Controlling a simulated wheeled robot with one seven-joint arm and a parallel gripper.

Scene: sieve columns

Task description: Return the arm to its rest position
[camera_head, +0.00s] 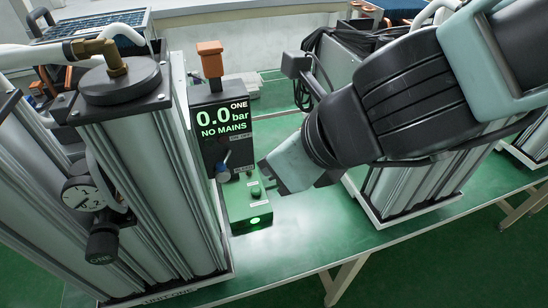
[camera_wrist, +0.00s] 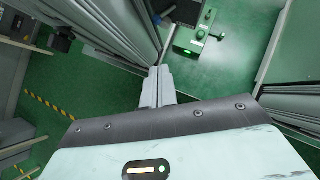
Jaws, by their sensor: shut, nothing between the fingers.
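My gripper (camera_head: 268,176) reaches in from the upper right in the head view, its fingers pointing left beside the control box. In the wrist view my gripper's fingers (camera_wrist: 159,72) are together with nothing between them. The control box (camera_head: 237,209) is green, with small knobs and a lit green lamp at its front. It also shows at the top of the wrist view (camera_wrist: 190,40). Above it a black display (camera_head: 222,118) reads "ONE", "0.0 bar" and "NO MAINS". Whether the fingertips touch the box cannot be told.
A sieve column unit (camera_head: 150,190) with a gauge (camera_head: 82,193) stands close on the left. Another column unit (camera_head: 415,188) stands right, partly behind my arm. The green bench (camera_head: 310,235) is clear at its front. Yellow-black floor tape (camera_wrist: 50,107) shows in the wrist view.

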